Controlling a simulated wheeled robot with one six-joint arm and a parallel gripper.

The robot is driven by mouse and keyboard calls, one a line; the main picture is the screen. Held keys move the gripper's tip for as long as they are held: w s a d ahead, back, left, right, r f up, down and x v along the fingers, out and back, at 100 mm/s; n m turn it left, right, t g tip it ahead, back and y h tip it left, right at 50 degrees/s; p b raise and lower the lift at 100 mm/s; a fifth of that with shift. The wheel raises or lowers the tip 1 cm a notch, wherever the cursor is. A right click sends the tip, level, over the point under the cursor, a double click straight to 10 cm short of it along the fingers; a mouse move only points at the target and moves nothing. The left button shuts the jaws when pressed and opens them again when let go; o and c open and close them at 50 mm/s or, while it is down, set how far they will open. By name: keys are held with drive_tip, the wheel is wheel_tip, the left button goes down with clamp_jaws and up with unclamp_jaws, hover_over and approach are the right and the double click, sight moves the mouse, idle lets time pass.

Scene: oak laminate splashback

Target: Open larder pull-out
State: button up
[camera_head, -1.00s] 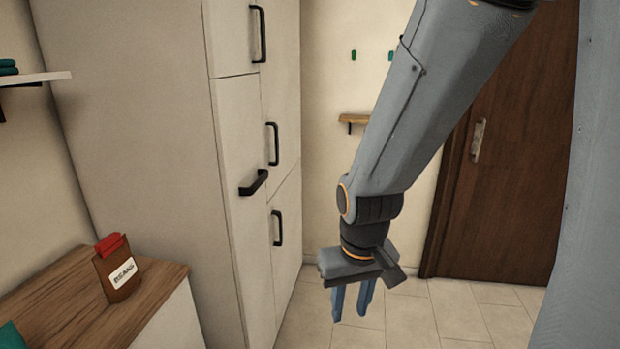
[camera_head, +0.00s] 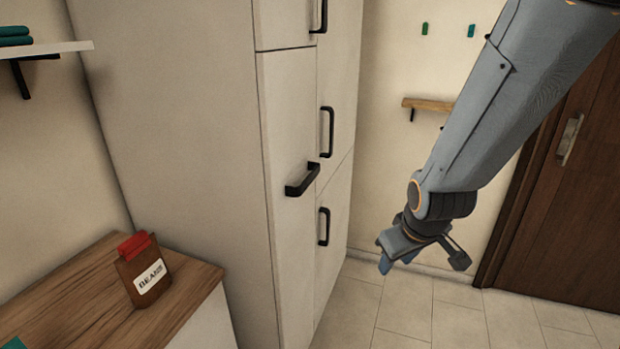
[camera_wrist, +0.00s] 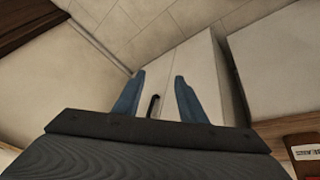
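The larder pull-out front (camera_head: 292,125) is a tall, narrow, pale panel in the cabinet, flush with its neighbours in the head view. Its black handle (camera_head: 302,181) is a bar that sticks out near the panel's right edge. My gripper (camera_head: 385,264) is to the right of this handle and lower in the picture, apart from it, with blue fingers pointing down. In the wrist view the two fingers (camera_wrist: 159,76) are spread with nothing held. A dark handle (camera_wrist: 153,106) shows between them, further off; I cannot tell which one it is.
Other black handles (camera_head: 326,132) are on the cabinet doors to the right and above. A wooden counter (camera_head: 60,300) with a brown beans bag (camera_head: 145,272) stands at left. A small wall shelf (camera_head: 428,104) and brown door (camera_head: 570,200) are behind my arm. The tiled floor (camera_head: 400,310) is clear.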

drive_tip(key=w+a+n+t+y, duration=0.1)
drive_tip(key=w+a+n+t, duration=0.3)
drive_tip(key=w, duration=0.4)
drive_tip(key=n+t+y+b, duration=0.1)
drive_tip(key=n+t+y, duration=0.55)
drive_tip(key=n, duration=0.75)
approach(310, 180)
drive_tip(key=x, duration=0.4)
drive_tip(key=shift+t, duration=0.45)
drive_tip(key=x, duration=0.2)
drive_tip(key=p+x, duration=0.1)
drive_tip(key=x, duration=0.1)
drive_tip(key=p+x, duration=0.1)
drive_tip(key=x, duration=0.1)
drive_tip(key=shift+w+a+f, duration=0.1)
drive_tip(key=shift+w+f, duration=0.2)
drive_tip(key=shift+w, duration=0.1)
clamp_jaws()
